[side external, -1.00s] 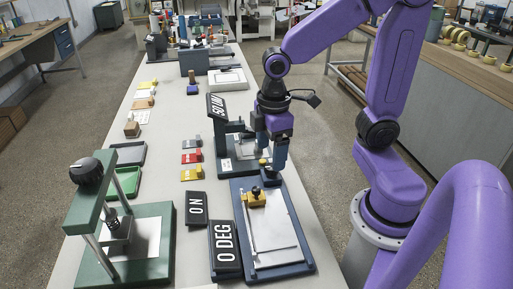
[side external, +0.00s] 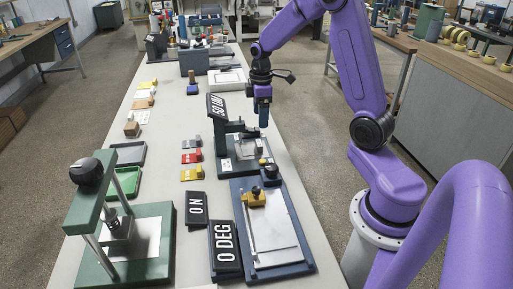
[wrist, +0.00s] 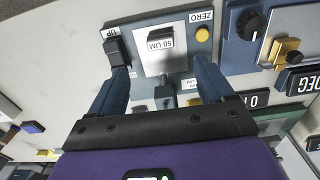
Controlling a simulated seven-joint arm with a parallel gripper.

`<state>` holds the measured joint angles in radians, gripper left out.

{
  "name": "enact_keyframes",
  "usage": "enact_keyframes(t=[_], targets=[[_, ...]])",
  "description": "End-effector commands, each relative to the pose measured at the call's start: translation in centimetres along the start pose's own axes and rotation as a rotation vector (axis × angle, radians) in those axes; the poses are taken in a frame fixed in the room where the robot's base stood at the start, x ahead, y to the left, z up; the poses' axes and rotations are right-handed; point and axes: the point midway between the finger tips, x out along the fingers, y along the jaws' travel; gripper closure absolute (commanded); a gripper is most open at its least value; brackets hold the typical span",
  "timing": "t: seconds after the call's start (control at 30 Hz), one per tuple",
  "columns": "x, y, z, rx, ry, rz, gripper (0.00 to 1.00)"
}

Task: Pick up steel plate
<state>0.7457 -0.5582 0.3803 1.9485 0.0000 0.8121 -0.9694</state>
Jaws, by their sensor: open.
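A gauge-like stand (side external: 238,170) has a flat pale plate (side external: 252,147) on its base. The plate also shows in the wrist view (wrist: 181,58), with a small dark grey piece (wrist: 160,35) marked "50 UM" on it. I cannot tell for sure which of these is the steel plate. My gripper (side external: 263,122) is open and empty, above the far side of the stand. In the wrist view, the blue fingers of my gripper (wrist: 163,72) are spread apart, with the stand's dark post (wrist: 166,92) between them. The fingers hide part of the stand's base.
A blue board (side external: 300,258) with a white sheet, brass piece and black knob lies in front of the stand. A green press (side external: 160,262) stands front left. Coloured blocks (side external: 191,157) lie left of the stand.

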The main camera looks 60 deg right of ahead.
Motion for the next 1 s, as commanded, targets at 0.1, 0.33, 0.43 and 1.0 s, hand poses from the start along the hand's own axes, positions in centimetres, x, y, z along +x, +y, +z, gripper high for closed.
enact_keyframes(t=[0.1, 0.33, 0.43, 1.0], targets=[[2.0, -0.1, 0.1, 0.0, -0.004, -0.006, 0.19], [5.3, -0.1, 0.0, 0.0, -0.002, -0.003, 0.19], [5.9, -0.1, 0.0, 0.0, -0.001, -0.002, 0.19], [11.1, 0.0, -0.1, 0.001, -0.001, -0.001, 0.19]])
